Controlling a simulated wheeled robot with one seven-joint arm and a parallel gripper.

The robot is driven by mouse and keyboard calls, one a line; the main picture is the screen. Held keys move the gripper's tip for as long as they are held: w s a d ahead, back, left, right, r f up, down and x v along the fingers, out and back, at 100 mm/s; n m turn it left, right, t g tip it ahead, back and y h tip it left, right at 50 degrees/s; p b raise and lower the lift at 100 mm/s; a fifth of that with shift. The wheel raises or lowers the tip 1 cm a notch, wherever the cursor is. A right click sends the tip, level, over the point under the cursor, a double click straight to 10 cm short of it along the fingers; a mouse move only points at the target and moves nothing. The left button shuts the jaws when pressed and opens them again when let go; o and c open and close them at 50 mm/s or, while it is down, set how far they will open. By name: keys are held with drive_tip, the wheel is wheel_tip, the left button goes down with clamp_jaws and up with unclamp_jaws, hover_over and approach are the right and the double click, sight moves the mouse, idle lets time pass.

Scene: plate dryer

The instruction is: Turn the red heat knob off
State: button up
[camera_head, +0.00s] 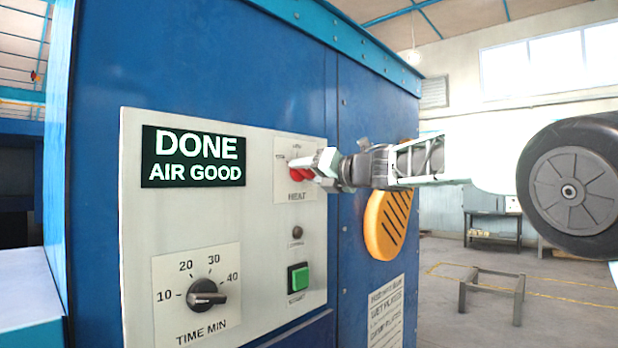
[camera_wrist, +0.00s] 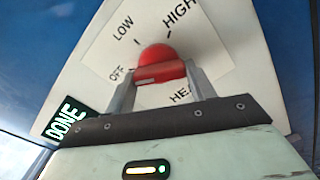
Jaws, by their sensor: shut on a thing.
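The red heat knob (camera_wrist: 157,58) is on a white plate with the words OFF, LOW, HIGH and HEAT. My gripper (camera_wrist: 160,78) is shut on the knob's raised bar, one finger on each side. The bar lies nearly crosswise in the wrist view, its left end near the OFF mark. I cannot tell which end is the pointer. In the head view the red knob (camera_head: 297,174) shows at the upper right of the control panel (camera_head: 262,235), partly hidden by my gripper (camera_head: 318,168), which reaches in from the right.
The display (camera_head: 193,158) reads DONE, AIR GOOD. A black time knob (camera_head: 206,295) is at the panel's lower left. A green button (camera_head: 298,278) is below the heat knob. An orange slotted disc (camera_head: 388,222) is on the blue cabinet under my arm.

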drive_tip(key=shift+f, duration=0.15)
drive_tip(key=o, duration=1)
drive_tip(key=b+v, duration=0.3)
drive_tip(key=v, duration=1.4)
drive_tip(key=shift+s+d+b, duration=0.1)
drive_tip(key=shift+s+b, duration=0.05)
drive_tip(key=shift+b, duration=0.25)
